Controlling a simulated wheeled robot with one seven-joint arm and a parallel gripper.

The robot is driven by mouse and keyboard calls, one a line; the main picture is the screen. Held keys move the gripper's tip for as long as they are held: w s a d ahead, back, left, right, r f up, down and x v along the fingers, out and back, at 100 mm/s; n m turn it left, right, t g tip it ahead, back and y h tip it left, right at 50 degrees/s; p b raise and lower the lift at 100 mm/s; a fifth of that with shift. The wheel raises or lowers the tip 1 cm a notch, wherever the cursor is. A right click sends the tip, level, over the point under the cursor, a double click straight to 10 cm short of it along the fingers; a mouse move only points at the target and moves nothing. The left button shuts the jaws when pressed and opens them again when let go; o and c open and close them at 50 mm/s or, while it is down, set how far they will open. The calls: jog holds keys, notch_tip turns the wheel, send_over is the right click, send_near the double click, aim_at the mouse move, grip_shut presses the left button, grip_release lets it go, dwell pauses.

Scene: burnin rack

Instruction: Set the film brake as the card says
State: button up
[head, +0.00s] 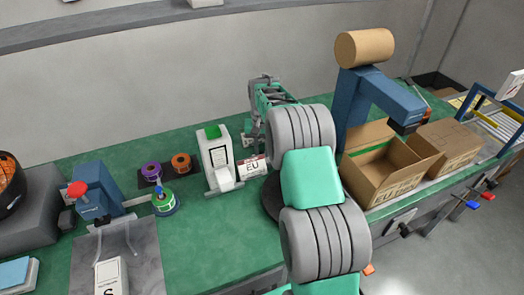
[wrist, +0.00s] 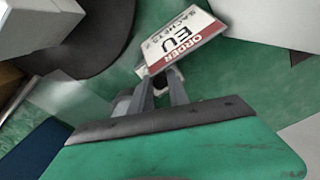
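The white order card (head: 252,165) with a red band stands on the bench, right of the white label printer. In the wrist view the card (wrist: 183,42) appears upside down and reads "ORDER EU SACHETS", with a further small mark that I cannot read surely. My gripper (wrist: 163,82) has its grey fingers in front of the card's lower edge; I cannot tell whether they touch it or how far apart they are. In the head view my arm hides part of the area. A blue post carries a tan roll (head: 364,47) at the right; I cannot identify the film brake.
An open carton (head: 385,167) and a closed carton (head: 446,144) stand at right. Levers with a blue knob (head: 472,204) and a red knob (head: 473,194) stick out from the bench front. A white printer (head: 217,158), tape rolls and a blue press (head: 97,190) stand at left.

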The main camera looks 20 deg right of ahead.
aim_at(262, 152)
jog(key=o, duration=0.4)
jog(key=shift+r, duration=0.1)
notch_tip(262, 152, up, 8)
jog(key=shift+f+b, duration=0.2)
jog(key=shift+b, duration=0.25)
